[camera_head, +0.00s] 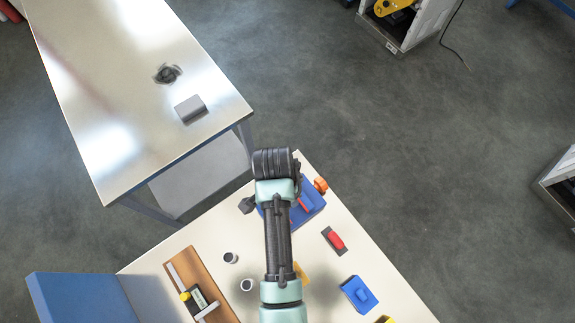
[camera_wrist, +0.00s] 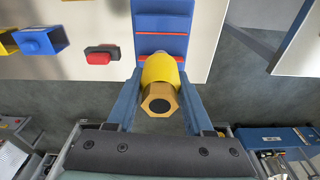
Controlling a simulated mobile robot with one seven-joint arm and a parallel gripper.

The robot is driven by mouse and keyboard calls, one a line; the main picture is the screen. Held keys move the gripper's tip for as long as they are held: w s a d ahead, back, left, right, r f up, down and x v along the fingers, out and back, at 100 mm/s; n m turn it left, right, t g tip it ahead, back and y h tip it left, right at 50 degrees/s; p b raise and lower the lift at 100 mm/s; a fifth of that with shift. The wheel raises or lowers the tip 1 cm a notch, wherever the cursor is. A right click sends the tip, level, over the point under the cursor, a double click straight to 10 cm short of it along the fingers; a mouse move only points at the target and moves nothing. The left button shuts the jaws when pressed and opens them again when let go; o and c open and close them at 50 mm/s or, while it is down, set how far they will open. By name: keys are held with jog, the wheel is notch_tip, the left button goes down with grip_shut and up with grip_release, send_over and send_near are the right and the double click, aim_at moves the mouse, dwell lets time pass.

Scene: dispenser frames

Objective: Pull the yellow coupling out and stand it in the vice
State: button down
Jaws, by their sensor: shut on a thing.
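The yellow coupling (camera_wrist: 160,84), with a gold hexagonal end and a dark bore, sits between the two fingers of my gripper (camera_wrist: 161,104) in the wrist view. My gripper is shut on it from both sides. The coupling lies at the near end of a blue dispenser frame (camera_wrist: 163,22) with red lines; I cannot tell how much of it is inside. In the head view its orange-looking end (camera_head: 320,185) shows beside the blue frame (camera_head: 309,209), and my arm hides the fingers. No vice can be made out for certain; a grey block (camera_head: 190,109) lies on the steel bench.
The steel bench (camera_head: 110,60) stands beyond, across a gap, mostly bare, with a dark round item (camera_head: 167,73).

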jog(key=shift+w+f, duration=0.1)
jog(key=shift+f, duration=0.25)
jog(key=shift+f+b, duration=0.9)
jog(key=shift+f, duration=0.05)
notch_tip(320, 180, down, 2)
jog(key=shift+f+b, duration=0.15)
jog(key=shift+b, duration=0.65)
jog(key=shift+f, duration=0.35)
jog(key=shift+p, duration=0.45)
jog(key=shift+f+b, duration=1.25)
jog(key=shift+f, duration=0.45)
jog(key=shift+c, duration=1)
grip_release()
